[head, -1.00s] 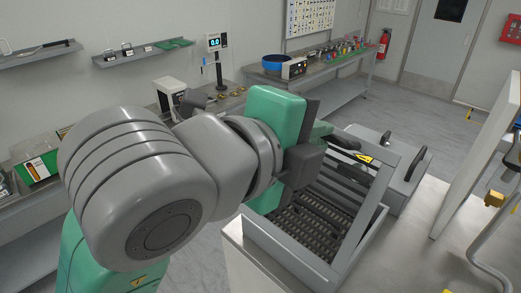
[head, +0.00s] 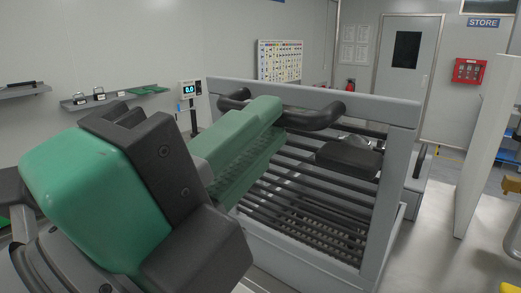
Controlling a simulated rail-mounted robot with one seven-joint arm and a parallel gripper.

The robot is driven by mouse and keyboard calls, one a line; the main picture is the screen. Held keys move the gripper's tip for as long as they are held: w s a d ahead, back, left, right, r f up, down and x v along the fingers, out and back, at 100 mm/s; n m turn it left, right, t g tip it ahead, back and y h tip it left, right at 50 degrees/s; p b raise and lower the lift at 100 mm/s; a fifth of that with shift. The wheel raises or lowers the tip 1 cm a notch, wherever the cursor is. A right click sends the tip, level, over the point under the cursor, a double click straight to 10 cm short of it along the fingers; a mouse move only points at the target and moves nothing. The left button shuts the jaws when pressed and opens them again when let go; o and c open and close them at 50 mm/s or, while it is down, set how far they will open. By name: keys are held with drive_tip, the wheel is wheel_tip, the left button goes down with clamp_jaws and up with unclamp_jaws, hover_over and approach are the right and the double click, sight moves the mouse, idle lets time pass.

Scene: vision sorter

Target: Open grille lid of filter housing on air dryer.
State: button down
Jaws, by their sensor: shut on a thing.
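The grille lid (head: 395,150) of the filter housing is a grey frame with dark cross bars. It stands raised at a steep tilt in the middle of the head view. A black curved handle (head: 325,117) runs along its upper edge. My gripper (head: 266,112) reaches in from the left, its green fingers shut on the handle's left part. The far side of the grip is hidden by the fingers. The housing's dark perforated bed (head: 300,238) shows through the bars. A dark block (head: 347,158) sits at the upper right bars; I cannot tell what it belongs to.
A white partition (head: 483,155) stands at right, with yellow parts (head: 512,195) beyond it. A grey case (head: 413,190) with a black handle is behind the lid's right side. Wall shelves (head: 100,100) and a digital display (head: 191,92) are at the back left.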

drive_tip(key=shift+s, duration=0.1)
idle(0.3)
drive_tip(key=c, duration=1.5)
unclamp_jaws()
drive_tip(key=v, duration=0.7)
drive_tip(key=shift+s+a+f+b, duration=0.2)
drive_tip(key=shift+s+a+b, duration=0.05)
drive_tip(key=shift+a+b, duration=0.05)
